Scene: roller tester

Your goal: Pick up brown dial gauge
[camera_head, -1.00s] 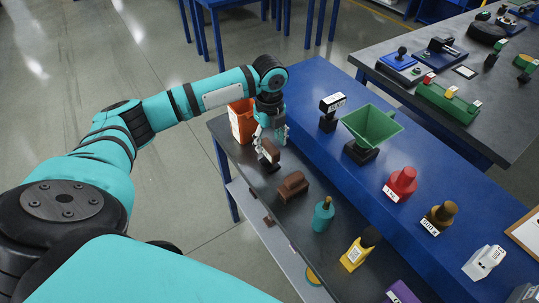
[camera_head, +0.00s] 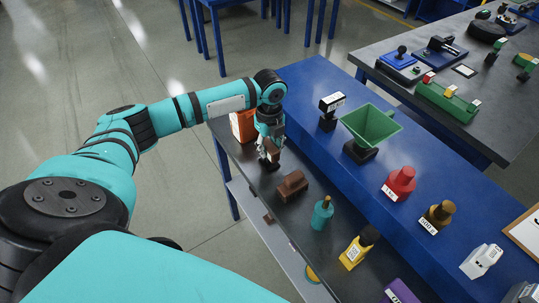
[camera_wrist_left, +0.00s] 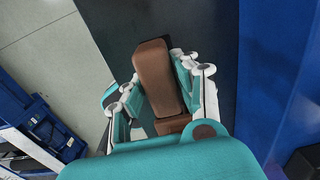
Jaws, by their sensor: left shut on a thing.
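The brown dial gauge (camera_head: 273,147) is at the far left end of the dark front strip of the table. My left gripper (camera_head: 268,160) is around it from above, shut on it. In the left wrist view the brown gauge (camera_wrist_left: 158,75) shows as a long block between the two fingers of my left gripper (camera_wrist_left: 160,95). The fingers hide part of it, and I cannot tell whether it still touches the table. My right gripper is not in view.
A second brown block (camera_head: 292,185) lies close to the held gauge. An orange box (camera_head: 243,125) stands just behind the gripper. A teal bottle (camera_head: 322,212), a yellow item (camera_head: 357,249) and a green funnel (camera_head: 371,127) stand farther right.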

